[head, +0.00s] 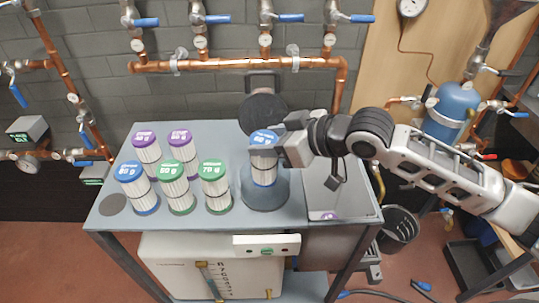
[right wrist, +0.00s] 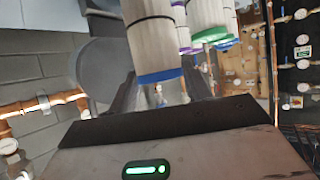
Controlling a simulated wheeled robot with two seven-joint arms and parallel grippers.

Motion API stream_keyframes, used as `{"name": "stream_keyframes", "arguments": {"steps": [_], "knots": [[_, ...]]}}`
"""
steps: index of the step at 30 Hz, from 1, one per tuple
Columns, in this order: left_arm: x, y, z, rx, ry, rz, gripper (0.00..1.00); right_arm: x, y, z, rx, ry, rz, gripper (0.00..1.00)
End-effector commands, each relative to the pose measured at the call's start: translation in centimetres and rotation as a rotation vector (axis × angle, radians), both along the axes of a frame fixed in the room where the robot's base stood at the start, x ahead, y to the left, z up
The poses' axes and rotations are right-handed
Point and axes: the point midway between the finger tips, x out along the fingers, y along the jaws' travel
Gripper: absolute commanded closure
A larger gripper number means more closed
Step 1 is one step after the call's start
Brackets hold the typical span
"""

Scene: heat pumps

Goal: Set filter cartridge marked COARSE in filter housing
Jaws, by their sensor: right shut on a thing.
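My right gripper (head: 270,146) is shut on a blue-topped white filter cartridge (head: 264,173), just below its cap. The cartridge is upright over the round grey filter housing (head: 265,200). Its lower end appears at the housing's mouth; I cannot tell how deep it sits. The housing's dark round lid (head: 263,116) stands open behind. In the right wrist view the held cartridge (right wrist: 155,45) shows a blue end band and a dark middle ring. The cap lettering is too small to read COARSE. My left gripper is not in view.
On the grey table (head: 222,141) at left stand another blue-topped cartridge (head: 137,184), two green-topped ones (head: 174,187) and two purple-topped ones (head: 147,149). A flat dark disc (head: 113,204) lies bare at the left front. A grey bin (head: 335,188) with something purple inside adjoins the housing.

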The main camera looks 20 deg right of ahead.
Motion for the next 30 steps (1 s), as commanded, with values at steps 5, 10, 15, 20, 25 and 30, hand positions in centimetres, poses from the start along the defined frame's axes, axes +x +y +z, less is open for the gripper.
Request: {"name": "stream_keyframes", "arguments": {"steps": [5, 10, 15, 20, 25, 30], "knots": [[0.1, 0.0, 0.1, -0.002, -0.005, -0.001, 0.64, -0.1, 0.0, -2.0, -0.001, 0.002, 0.000, 0.90], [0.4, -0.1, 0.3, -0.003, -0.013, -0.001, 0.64, 0.0, 0.0, -3.8, 0.001, 0.000, 0.001, 0.90], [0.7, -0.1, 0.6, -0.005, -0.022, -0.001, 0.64, 0.0, 0.0, -3.7, 0.000, -0.003, 0.001, 0.90], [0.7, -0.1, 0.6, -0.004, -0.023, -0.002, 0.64, 0.0, 0.0, -4.1, -0.001, 0.000, 0.000, 0.48], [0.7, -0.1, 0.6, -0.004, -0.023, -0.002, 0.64, 0.0, 0.0, -4.0, -0.001, 0.000, 0.000, 0.29], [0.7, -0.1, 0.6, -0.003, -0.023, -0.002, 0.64, 0.0, 0.0, -4.0, -0.001, -0.001, 0.000, 0.29]]}}
